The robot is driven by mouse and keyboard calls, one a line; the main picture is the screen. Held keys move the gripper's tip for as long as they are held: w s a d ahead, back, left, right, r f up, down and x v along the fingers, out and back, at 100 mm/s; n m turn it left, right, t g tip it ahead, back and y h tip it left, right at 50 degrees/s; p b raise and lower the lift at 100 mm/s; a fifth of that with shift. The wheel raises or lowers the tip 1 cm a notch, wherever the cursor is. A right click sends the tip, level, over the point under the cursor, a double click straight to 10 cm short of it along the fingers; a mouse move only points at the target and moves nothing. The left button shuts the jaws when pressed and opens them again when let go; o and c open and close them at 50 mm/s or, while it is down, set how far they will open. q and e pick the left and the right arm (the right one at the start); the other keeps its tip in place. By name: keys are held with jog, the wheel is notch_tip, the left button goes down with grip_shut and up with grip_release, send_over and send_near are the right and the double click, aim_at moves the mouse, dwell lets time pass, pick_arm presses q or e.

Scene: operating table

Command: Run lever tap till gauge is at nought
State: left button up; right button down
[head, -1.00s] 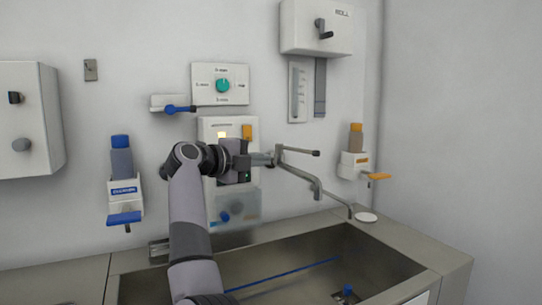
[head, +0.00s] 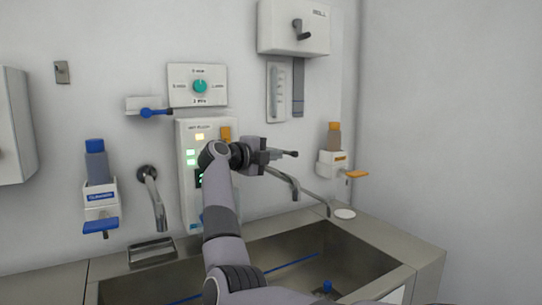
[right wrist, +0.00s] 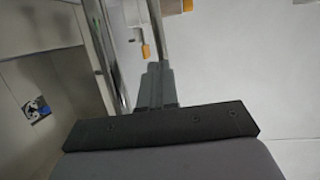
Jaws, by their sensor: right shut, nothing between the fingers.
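The lever tap (head: 284,180) is a metal wall tap over the right part of the sink. Its lever (head: 290,153) sticks out to the right with a dark tip, and its bent spout reaches down right. My right gripper (head: 272,156) is shut and empty at the tap's lever and hides its wall mount. I cannot tell whether it touches the lever. In the right wrist view, the closed fingers (right wrist: 158,85) lie close to a metal rod. A white gauge plate (head: 276,92) with a vertical scale hangs above; its reading is too small to tell. My left gripper is out of view.
A steel sink (head: 345,250) lies below. A second spout (head: 157,200) hangs at left. A control panel (head: 190,150) with lit indicators is partly behind my arm. A teal-knob dial (head: 200,86) sits above it. Bottle dispensers with blue (head: 97,165) and orange (head: 334,138) caps flank the sink.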

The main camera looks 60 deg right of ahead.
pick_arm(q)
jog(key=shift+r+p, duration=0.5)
pick_arm(e)
jog(key=shift+s+d, duration=0.35)
jog(key=shift+d, duration=0.3)
jog(key=shift+s+d, duration=0.35)
jog(key=shift+d, duration=0.25)
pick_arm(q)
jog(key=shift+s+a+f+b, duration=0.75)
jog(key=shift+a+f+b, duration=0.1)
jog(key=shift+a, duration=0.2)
pick_arm(e)
jog(key=a, duration=1.4)
jog(key=shift+w+r, duration=0.2)
jog(key=shift+r, duration=0.1)
